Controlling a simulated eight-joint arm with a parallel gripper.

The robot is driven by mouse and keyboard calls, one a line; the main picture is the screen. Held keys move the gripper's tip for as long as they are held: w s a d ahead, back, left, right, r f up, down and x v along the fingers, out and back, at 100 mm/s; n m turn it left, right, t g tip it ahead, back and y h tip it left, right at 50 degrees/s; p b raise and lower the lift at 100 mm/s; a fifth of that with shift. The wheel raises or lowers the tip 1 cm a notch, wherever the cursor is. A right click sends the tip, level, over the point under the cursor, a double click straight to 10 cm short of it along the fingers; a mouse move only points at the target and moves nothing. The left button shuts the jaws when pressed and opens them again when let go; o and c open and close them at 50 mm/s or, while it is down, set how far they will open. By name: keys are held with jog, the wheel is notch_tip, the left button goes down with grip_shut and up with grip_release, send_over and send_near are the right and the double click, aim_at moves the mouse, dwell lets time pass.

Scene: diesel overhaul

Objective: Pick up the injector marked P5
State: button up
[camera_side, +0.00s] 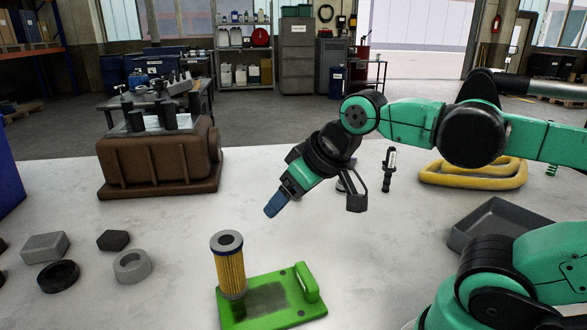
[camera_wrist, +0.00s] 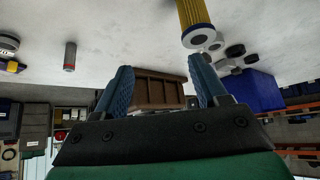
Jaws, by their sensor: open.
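A slim dark upright part with a white label (camera_side: 389,170) stands on the table behind my arm in the side view. It looks like an injector, but its marking is too small to read, so I cannot tell if it is P5. My gripper (camera_side: 273,208) is above the table, left of that part and clear of everything. In the wrist view my gripper (camera_wrist: 160,78) has its blue fingers apart with nothing between them. A small grey cylinder with a red end (camera_wrist: 70,56) shows left of the fingers there; I cannot tell what it is.
A yellow filter (camera_side: 230,268) stands on a green plate (camera_side: 302,315) below my gripper. A brown engine block (camera_side: 155,160) is at the back left. A grey tray (camera_side: 510,222) and yellow rings (camera_side: 475,182) lie right. Loose grey and black parts (camera_side: 132,266) lie left.

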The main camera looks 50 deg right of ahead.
jog(key=w+d+r+m+t+h, duration=0.25)
jog(key=w+d, duration=0.35)
jog(key=d, duration=0.5)
jog(key=m+g+h, duration=0.1)
jog(key=m+h, duration=0.7)
send_over(392, 160)
jog(key=s+a, duration=0.2)
notch_tip(392, 160, down, 2)
jog(key=f, duration=0.9)
jog(key=shift+w+d+f, duration=0.1)
jog(key=shift+w+f, duration=0.1)
jog(key=shift+w+d+f, duration=0.25)
jog(key=shift+f, duration=0.1)
jog(key=shift+x, duration=2.4)
jog(key=shift+c, duration=0.2)
grip_shut()
